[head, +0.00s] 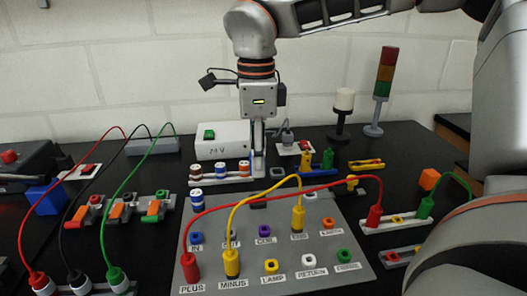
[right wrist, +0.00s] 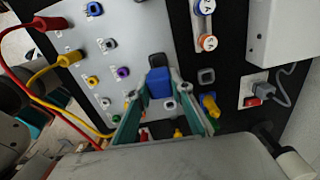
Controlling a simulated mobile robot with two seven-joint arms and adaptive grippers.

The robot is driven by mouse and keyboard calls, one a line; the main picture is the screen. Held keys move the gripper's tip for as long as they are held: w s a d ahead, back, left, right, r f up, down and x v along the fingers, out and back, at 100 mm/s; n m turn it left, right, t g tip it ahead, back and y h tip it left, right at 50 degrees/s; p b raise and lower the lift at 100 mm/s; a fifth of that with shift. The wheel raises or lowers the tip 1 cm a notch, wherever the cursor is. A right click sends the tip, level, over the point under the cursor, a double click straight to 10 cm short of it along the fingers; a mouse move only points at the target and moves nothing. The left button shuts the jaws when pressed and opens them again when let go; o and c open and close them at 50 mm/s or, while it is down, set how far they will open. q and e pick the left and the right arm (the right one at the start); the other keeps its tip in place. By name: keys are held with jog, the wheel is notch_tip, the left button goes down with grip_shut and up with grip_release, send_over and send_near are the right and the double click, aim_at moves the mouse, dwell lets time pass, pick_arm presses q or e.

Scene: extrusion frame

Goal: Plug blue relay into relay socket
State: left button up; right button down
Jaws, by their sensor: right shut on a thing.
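My right gripper (head: 258,170) points down at the back edge of the grey panel, seen in the head view. In the right wrist view its two green fingers (right wrist: 167,108) are shut on the blue relay (right wrist: 160,88), a small blue block. I cannot make the relay out in the head view. A dark socket (head: 258,204) sits at the panel's back edge, near and in front of the gripper; a dark shape (right wrist: 158,60) shows just beyond the relay in the wrist view. I cannot tell whether relay and socket touch. My left gripper is not in view.
The grey panel (head: 305,262) carries coloured sockets and red and yellow cables (head: 250,215). A rail with spools (head: 220,178) stands left of the gripper. A white meter box (head: 222,140) is behind it. A signal tower (head: 383,85) stands at the back right.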

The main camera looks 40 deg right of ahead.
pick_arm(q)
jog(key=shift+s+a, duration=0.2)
pick_arm(e)
jog(key=shift+s+a+n, duration=0.15)
jog(key=shift+n, duration=0.15)
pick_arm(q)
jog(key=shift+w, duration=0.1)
pick_arm(e)
jog(key=shift+f, duration=0.15)
jog(key=shift+f+b, duration=0.3)
jog(key=shift+f, duration=2.2)
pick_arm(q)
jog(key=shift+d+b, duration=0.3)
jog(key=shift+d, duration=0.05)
pick_arm(e)
jog(key=shift+f, duration=0.3)
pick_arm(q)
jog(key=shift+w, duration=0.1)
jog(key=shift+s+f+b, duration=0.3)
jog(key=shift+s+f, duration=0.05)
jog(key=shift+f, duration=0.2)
